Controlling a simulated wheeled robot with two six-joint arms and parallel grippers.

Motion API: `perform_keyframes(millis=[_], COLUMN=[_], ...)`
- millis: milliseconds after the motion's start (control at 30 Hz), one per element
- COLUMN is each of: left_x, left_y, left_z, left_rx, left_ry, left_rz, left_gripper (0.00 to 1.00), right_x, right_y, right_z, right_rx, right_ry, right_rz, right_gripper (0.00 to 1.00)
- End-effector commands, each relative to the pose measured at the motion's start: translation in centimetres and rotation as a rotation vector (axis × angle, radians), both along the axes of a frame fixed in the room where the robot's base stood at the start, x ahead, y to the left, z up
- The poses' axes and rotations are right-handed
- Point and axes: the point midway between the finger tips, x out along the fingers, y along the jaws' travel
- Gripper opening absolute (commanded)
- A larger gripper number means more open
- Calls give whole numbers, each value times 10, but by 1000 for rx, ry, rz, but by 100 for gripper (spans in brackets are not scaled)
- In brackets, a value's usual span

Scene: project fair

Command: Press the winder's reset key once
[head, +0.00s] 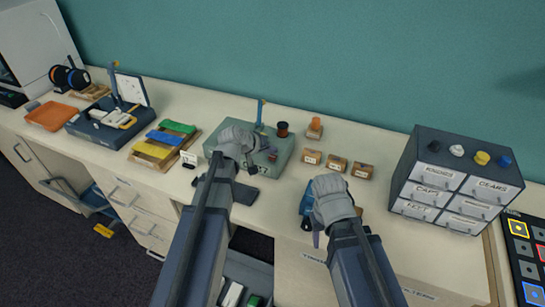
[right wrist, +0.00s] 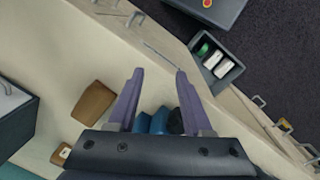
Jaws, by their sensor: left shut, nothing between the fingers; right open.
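A grey-green box-shaped machine (head: 284,158), which looks like the winder, stands at the middle of the counter. It has a dark reel and an upright post on it. My left gripper (head: 266,148) is over its top, shut and empty. The gripper and arm cover much of the machine, and I cannot make out the reset key or whether the fingers touch it. My right gripper (head: 335,225) is open over the counter to the right of the machine. In the right wrist view its two fingers (right wrist: 160,95) are spread with nothing held between them.
A blue object (head: 306,204) is beside my right gripper. Several small brown boxes (head: 337,163) stand right of the machine. A labelled drawer cabinet (head: 455,180) is further right. Coloured blocks (head: 165,140) and an orange tray (head: 50,116) lie left. An open drawer (right wrist: 217,65) shows below the counter.

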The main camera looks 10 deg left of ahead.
Motion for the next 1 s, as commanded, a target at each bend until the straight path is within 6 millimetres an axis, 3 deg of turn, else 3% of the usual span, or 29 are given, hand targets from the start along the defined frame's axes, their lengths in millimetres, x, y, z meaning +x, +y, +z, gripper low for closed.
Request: perform_keyframes(millis=[1000], left_x=[0], left_y=[0], left_z=[-8], left_rx=[0], left_ry=[0], left_rz=[0], left_gripper=[0], right_x=[0], right_y=[0], right_z=[-8], right_rx=[0], right_ry=[0], right_rz=[0], right_gripper=[50])
